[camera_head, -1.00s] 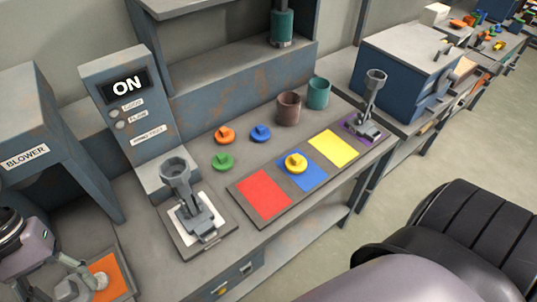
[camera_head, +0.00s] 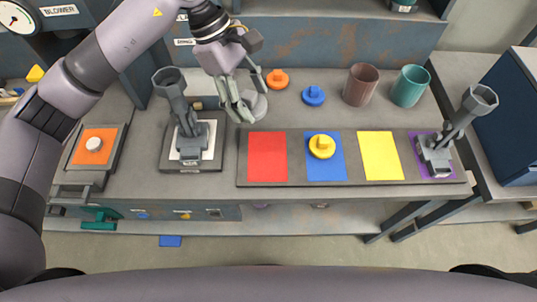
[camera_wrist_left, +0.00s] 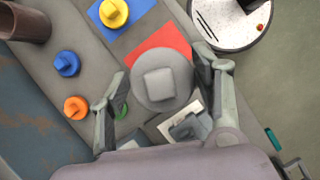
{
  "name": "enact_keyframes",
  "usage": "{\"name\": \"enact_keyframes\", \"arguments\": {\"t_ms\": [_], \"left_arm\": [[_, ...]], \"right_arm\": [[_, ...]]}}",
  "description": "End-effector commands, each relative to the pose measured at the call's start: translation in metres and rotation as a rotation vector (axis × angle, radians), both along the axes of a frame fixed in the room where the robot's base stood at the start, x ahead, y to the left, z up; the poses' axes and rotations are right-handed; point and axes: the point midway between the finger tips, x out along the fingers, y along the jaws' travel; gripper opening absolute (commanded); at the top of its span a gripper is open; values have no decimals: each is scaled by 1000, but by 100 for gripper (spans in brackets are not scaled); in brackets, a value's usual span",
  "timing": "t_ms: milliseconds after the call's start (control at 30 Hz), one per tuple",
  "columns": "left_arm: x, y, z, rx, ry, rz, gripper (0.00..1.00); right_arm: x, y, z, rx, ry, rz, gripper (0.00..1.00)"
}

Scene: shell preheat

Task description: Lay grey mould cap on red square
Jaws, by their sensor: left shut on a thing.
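My left gripper (camera_head: 248,108) is shut on the grey mould cap (camera_head: 259,104), a round disc with a square knob. In the head view it holds the cap just above and left of the red square (camera_head: 267,156). In the left wrist view the cap (camera_wrist_left: 160,78) sits between both fingers and hides part of the red square (camera_wrist_left: 168,39). The red square is bare in the head view. A blue square (camera_head: 325,172) with a yellow cap (camera_head: 322,146) lies right of it. My right gripper is not in view.
Orange (camera_head: 277,79) and blue (camera_head: 313,96) caps and two cups (camera_head: 361,85) (camera_head: 409,86) lie behind. A yellow square (camera_head: 380,156) is bare.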

Motion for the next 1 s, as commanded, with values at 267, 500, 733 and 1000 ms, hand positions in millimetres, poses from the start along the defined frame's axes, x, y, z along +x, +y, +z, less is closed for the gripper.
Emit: {"name": "enact_keyframes", "arguments": {"t_ms": [267,500,733,1000], "left_arm": [[14,-31,5,-2,5,366,31],[16,-34,-17,4,13,436,31],[15,-34,-78,5,15,434,31],[16,-34,-137,4,10,433,31]], "right_arm": [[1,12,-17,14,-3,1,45],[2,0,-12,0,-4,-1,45],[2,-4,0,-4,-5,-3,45],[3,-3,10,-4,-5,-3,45]]}}
